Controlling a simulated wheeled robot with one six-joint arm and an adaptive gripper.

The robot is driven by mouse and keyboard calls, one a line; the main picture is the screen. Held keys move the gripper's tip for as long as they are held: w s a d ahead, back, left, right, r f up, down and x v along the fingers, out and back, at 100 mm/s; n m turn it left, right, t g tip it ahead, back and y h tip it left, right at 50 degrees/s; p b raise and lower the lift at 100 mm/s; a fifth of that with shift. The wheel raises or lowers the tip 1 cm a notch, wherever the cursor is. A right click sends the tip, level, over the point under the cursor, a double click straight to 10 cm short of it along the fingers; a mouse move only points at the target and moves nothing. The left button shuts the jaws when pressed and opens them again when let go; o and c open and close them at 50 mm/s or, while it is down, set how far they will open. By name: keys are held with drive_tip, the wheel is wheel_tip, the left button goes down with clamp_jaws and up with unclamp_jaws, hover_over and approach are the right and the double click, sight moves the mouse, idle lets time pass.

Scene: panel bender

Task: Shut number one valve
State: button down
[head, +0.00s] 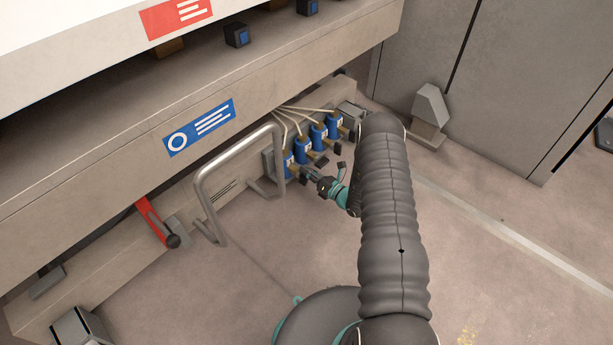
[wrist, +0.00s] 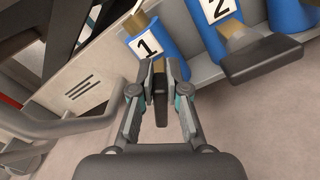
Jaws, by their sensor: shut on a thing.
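The number one valve is the blue block with a white "1" label (wrist: 147,45) in the wrist view; in the head view it is the leftmost blue valve (head: 289,158) of a row. My gripper (wrist: 160,78) is shut on its dark lever handle (wrist: 161,108), which sticks out between the fingers toward the wrist camera. In the head view my gripper (head: 312,178) is at the front of that valve, and the grip itself is too small to make out. The number two valve (wrist: 212,42), with its own dark handle (wrist: 262,58), is just to the right.
A bent metal rail (head: 240,160) stands left of the valves and also shows in the wrist view (wrist: 60,128). A red lever (head: 152,220) is farther left. Pale hoses (head: 300,112) run above the valves under the machine's ledge. The floor in front is clear.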

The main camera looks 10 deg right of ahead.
wheel_tip(320, 180, down, 3)
drive_tip(key=m+b, duration=0.4)
drive_tip(key=m, duration=0.7)
drive_tip(key=shift+m+g+b, duration=0.3)
drive_tip(key=shift+b, duration=0.1)
drive_tip(key=shift+r, duration=0.1)
drive_tip(key=c, duration=1.2)
unclamp_jaws()
drive_tip(key=shift+o, duration=0.2)
drive_tip(key=shift+w+d+r, duration=0.15)
drive_tip(key=shift+d+r, duration=0.05)
drive_tip(key=shift+d, duration=0.15)
